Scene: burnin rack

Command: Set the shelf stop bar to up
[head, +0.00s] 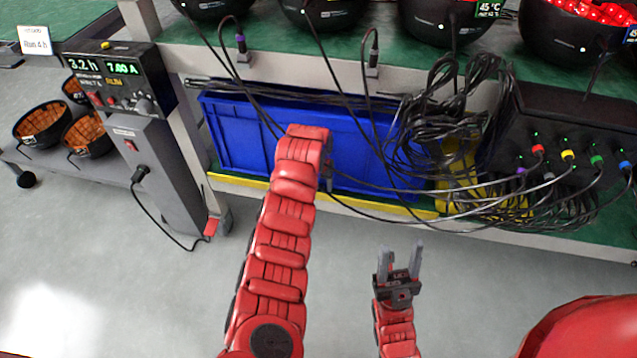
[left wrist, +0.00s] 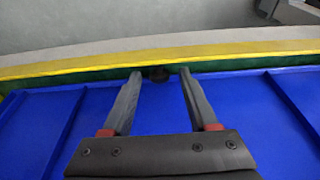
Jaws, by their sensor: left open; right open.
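The shelf stop bar appears to be the long yellow bar (head: 245,182) along the front edge of the lower shelf, low in front of the blue crate. In the left wrist view the yellow bar (left wrist: 230,50) runs across beyond my left fingertips. My left gripper (left wrist: 158,72) is open, its fingers over the blue surface and their tips near the green strip beside the bar. In the head view my arm mostly hides this gripper. My right gripper (head: 402,252) is open and empty above the floor.
A blue crate (head: 232,130) sits on the lower shelf. Tangled black cables (head: 440,120) hang at its right and cross its front. A grey post with a display box (head: 125,82) stands at the left. The floor (head: 480,290) in front is clear.

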